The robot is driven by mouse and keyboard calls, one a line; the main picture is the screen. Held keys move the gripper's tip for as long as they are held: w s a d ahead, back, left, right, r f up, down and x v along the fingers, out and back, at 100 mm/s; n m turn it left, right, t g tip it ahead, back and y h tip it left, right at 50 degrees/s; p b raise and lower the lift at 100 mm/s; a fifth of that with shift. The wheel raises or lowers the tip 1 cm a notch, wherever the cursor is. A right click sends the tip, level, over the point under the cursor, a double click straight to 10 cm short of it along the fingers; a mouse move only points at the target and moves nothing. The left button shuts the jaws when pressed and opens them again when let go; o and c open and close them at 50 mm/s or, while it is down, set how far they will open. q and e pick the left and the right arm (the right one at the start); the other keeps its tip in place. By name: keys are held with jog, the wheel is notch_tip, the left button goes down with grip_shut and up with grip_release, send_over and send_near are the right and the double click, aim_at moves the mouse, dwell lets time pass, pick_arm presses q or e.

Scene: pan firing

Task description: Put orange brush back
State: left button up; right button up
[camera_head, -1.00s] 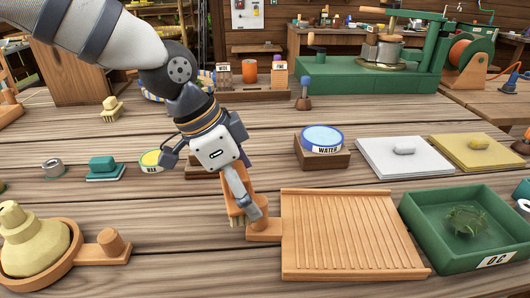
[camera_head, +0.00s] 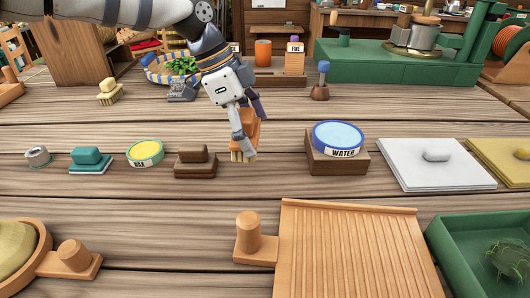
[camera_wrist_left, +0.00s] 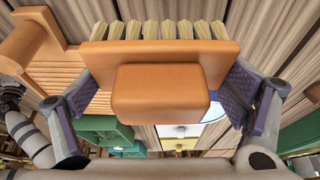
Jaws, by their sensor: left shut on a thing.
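The orange brush (camera_head: 247,130) is a block with pale bristles on its underside. My left gripper (camera_head: 246,128) is shut on it and holds it upright, bristles down, between the brown-handled block and the WATER pot. I cannot tell whether the bristles touch the table. In the left wrist view the brush's handle block (camera_wrist_left: 160,92) sits between the two fingers (camera_wrist_left: 163,100), with the bristles at the top. My right gripper does not show clearly in either view.
The brown block (camera_head: 195,162) is just left of the brush; the WATER pot (camera_head: 338,137) stands on its wooden stand to the right. The ridged board (camera_head: 350,250) and wooden peg (camera_head: 249,235) are in front. Bare table lies between. A small tan brush (camera_head: 110,92) is at the back left.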

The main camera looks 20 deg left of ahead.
pick_arm(q)
jog(key=b, duration=0.1)
send_over(268, 162)
jog(key=s+a, duration=0.1)
jog(key=f, duration=0.5)
jog(key=shift+s+f, duration=0.2)
jog(key=shift+f, duration=0.2)
jog(key=f, duration=0.3)
jog(key=shift+w+a, duration=0.15)
jog(key=shift+w, duration=0.25)
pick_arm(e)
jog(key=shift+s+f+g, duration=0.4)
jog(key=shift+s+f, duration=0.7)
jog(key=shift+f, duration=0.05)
pick_arm(q)
jog(key=shift+f, duration=0.1)
jog(key=shift+f, duration=0.15)
jog(key=o, duration=1.7)
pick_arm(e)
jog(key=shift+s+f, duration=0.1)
pick_arm(q)
jog(key=shift+b, duration=0.3)
jog(key=v, duration=1.2)
jog(key=shift+s+p, duration=0.25)
jog(key=shift+p, duration=0.15)
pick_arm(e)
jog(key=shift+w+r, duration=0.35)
